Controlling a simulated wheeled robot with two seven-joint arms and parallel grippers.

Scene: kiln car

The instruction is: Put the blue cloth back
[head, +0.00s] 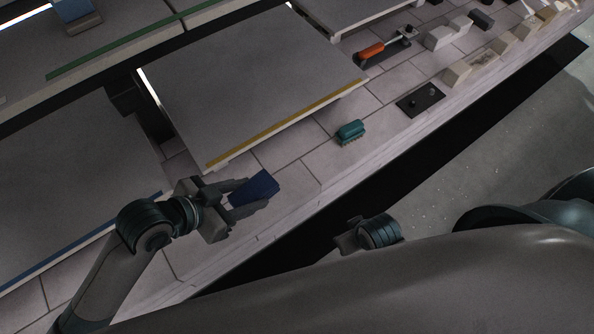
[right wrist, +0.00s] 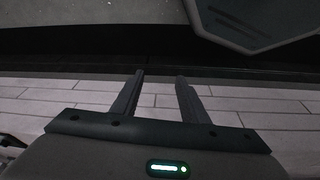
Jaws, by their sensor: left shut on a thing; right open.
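The blue cloth (head: 256,188) is a dark blue folded piece at the near edge of the tiled deck, in the head view. My left gripper (head: 250,195) is shut on it, with one finger on each side. I cannot tell whether the cloth touches the tiles. My right gripper (right wrist: 160,84) is open and empty in the right wrist view, its two fingers apart with tiles behind them. In the head view part of my right gripper (head: 347,240) shows beyond the deck's near edge.
A grey slab with a yellow edge strip (head: 290,122) lies behind the cloth, and one with a blue strip (head: 90,245) at left. A teal brush (head: 350,131), a dark plate (head: 420,99) and an orange-handled tool (head: 371,51) lie to the right. Tiles between cloth and brush are clear.

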